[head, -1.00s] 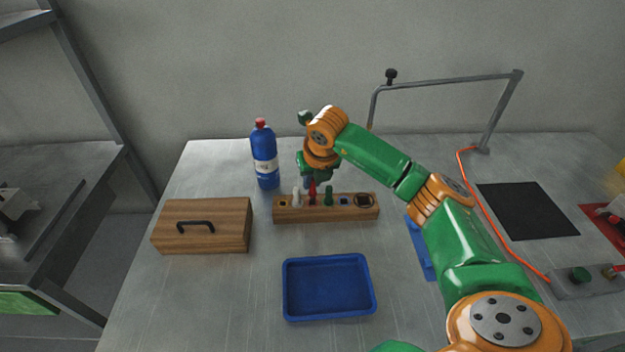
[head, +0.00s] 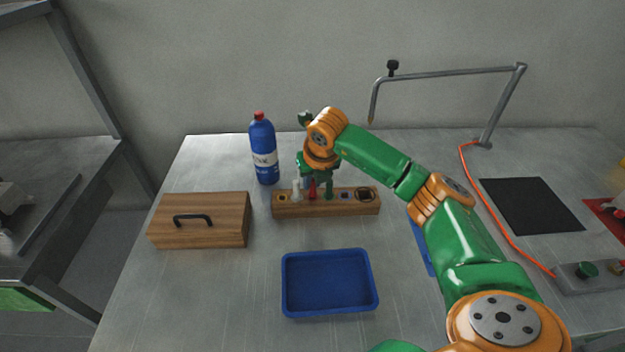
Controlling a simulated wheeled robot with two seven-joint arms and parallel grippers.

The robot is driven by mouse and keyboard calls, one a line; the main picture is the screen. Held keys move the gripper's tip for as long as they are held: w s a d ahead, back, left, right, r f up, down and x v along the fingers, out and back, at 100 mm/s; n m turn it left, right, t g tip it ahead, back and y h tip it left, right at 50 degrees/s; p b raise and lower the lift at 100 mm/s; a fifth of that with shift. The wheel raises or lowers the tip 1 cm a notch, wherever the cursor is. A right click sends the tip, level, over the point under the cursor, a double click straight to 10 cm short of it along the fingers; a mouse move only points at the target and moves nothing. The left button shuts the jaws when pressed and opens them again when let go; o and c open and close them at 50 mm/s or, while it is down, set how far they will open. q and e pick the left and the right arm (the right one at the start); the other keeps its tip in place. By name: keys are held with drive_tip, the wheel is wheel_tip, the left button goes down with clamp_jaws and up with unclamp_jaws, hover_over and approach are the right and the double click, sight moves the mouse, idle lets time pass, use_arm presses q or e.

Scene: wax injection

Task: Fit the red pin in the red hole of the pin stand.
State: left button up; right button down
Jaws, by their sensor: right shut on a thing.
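The wooden pin stand (head: 290,210) lies across the middle of the table. A white pin (head: 296,193) and a green pin (head: 329,190) stand upright in it. The red pin (head: 313,191) is upright between them at the stand, with its top just under my right gripper (head: 314,180). My right gripper is shut on the red pin. Its fingers are small and partly hidden by the wrist. The red hole is hidden, and I cannot tell how deep the pin sits. My left gripper is not in view.
A blue bottle (head: 264,152) stands behind the stand at left. A wooden box with a black handle (head: 199,220) is left, and an empty blue tray (head: 329,285) is in front. A black mat (head: 531,205) and a grey pipe frame (head: 450,78) are at right.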

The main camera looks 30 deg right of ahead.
drive_tip(key=shift+f, duration=0.4)
drive_tip(key=c, duration=0.8)
unclamp_jaws()
drive_tip(key=shift+o, duration=0.2)
drive_tip(key=shift+r, duration=0.15)
drive_tip(key=b+v, duration=0.1)
drive_tip(key=v, duration=0.6)
drive_tip(key=shift+b, duration=0.4)
drive_tip(key=shift+s, duration=0.1)
